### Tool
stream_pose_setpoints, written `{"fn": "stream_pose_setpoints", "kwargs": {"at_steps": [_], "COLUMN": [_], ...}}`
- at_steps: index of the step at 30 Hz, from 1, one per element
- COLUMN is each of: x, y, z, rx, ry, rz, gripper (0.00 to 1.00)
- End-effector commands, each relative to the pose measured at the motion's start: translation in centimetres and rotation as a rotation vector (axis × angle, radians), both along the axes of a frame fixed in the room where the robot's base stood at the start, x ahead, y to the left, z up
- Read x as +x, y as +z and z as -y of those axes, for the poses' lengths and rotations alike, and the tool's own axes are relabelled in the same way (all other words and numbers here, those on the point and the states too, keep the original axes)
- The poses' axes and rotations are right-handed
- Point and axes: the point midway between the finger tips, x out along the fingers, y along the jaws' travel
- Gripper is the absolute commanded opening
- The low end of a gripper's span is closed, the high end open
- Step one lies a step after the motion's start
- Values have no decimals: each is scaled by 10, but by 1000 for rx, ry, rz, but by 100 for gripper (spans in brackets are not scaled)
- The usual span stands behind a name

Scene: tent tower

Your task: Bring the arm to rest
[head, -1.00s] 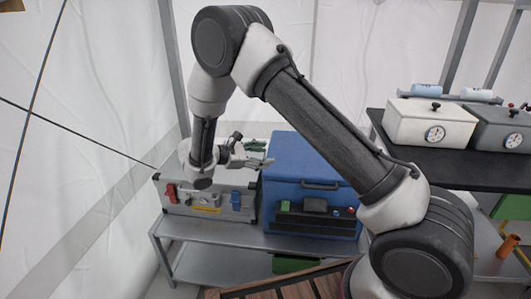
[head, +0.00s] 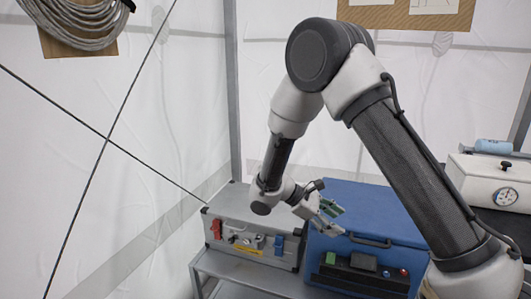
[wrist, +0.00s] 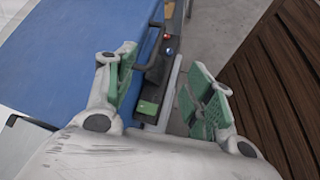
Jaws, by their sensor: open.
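My gripper (head: 332,217) hangs from the bent arm in front of the blue box, its fingers pointing right. In the wrist view my gripper (wrist: 165,95) shows its two green-padded fingers spread wide apart, with nothing between them. Beyond the fingers lie the blue box's lid (wrist: 75,50) and its dark front panel with a green block. In the head view the arm is still raised and bent at its elbow. No object is held.
The blue box (head: 365,210) and a grey case (head: 255,220) with red and blue latches stand on a metal shelf (head: 240,272). A white box with a dial (head: 490,180) is at right. Brown wooden slats (wrist: 280,85) show in the wrist view. A coiled cable (head: 80,20) hangs upper left.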

Motion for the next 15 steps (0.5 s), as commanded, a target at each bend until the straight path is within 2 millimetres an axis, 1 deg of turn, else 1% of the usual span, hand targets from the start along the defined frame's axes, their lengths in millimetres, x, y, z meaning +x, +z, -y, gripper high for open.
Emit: {"fn": "stream_pose_setpoints", "kwargs": {"at_steps": [1,5,8,12,15], "x": [-12,-44,-71,-109,-135], "y": [12,42,69,105,128], "z": [8,26,40,59,70], "rx": [49,185,307,485,605], "ry": [-55,-202,-327,-497,-605], "rz": [13,55,111,217,305], "gripper": [53,53,53,53,53]}}
